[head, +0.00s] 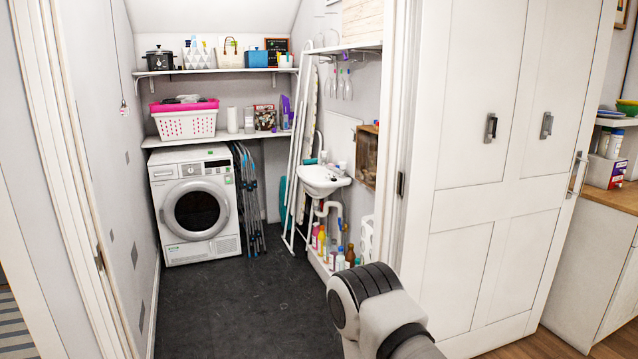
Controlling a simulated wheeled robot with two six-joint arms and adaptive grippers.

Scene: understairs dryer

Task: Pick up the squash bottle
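Several bottles stand low under the sink at the right side of the closet. Among them are a yellow bottle (321,240), a white bottle (340,261) and a brown bottle (350,256). They are small here, and I cannot tell which is the squash bottle. Part of my own arm rises from the bottom edge, in front of and below the bottles. Neither of my grippers is in view.
A white dryer (196,208) stands at the back, with folded racks beside it. A small sink (323,180) is on the right wall. The dark floor (235,305) is clear. An open white door (495,170) stands at the right.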

